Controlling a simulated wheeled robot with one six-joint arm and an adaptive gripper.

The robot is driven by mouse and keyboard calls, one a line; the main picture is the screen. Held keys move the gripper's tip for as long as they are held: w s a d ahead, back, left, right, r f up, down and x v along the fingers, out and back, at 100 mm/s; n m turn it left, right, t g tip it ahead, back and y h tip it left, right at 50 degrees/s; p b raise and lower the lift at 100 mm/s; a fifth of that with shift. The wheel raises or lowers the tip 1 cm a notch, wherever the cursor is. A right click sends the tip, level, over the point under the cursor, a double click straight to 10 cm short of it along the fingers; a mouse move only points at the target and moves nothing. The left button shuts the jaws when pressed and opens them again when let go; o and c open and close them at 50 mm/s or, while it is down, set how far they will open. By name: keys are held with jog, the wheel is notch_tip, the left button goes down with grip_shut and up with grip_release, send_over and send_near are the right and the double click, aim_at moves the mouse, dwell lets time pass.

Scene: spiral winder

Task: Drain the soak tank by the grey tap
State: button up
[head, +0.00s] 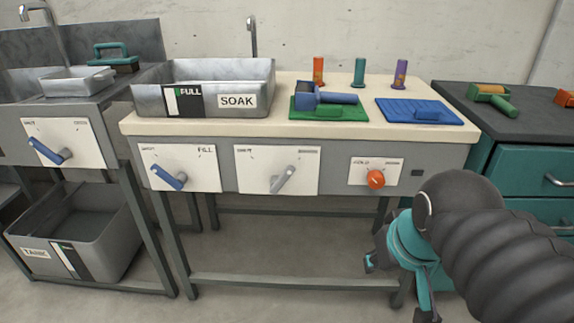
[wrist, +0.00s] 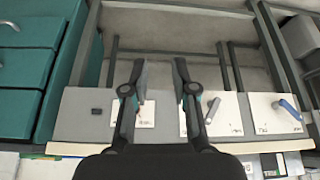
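The soak tank (head: 215,72) is a grey metal basin on the bench, with a SOAK label and a gauge (head: 182,101) reading FULL. The grey tap (head: 284,179) is a lever on a white panel on the bench front, its handle slanting up to the right. My gripper (head: 397,287) is low at the right in the head view, apart from the tap. In the wrist view my gripper (wrist: 159,66) has its fingers apart with nothing between them.
A blue FILL lever (head: 170,178) is left of the grey tap, and an orange knob (head: 375,179) is right of it. Teal drawers (head: 535,175) stand at the right. A grey bin (head: 75,238) is low at the left. The floor before the bench is clear.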

jog(key=w+a+r+n+g+y+b, duration=0.1)
jog(key=w+a+r+n, duration=0.1)
jog(key=w+r+n, duration=0.35)
jog(key=w+a+r+n+g+y+b, duration=0.1)
jog(key=w+a+r+n+b, duration=0.15)
jog(key=w, duration=0.55)
jog(key=n+g+y+b, duration=0.2)
jog(key=n+g, duration=0.1)
jog(key=n, duration=0.5)
send_near(291, 166)
jog(key=shift+s+d+r, duration=0.15)
jog(key=shift+d+r, duration=0.35)
jog(key=shift+r, duration=0.2)
jog(key=shift+a+f+n, duration=0.2)
jog(key=shift+f+n, duration=0.05)
jog(key=shift+n, duration=0.05)
jog(key=b+x, duration=0.3)
jog(key=x, duration=1)
jog(key=shift+a, duration=0.2)
jog(key=shift+c, duration=0.2)
grip_shut()
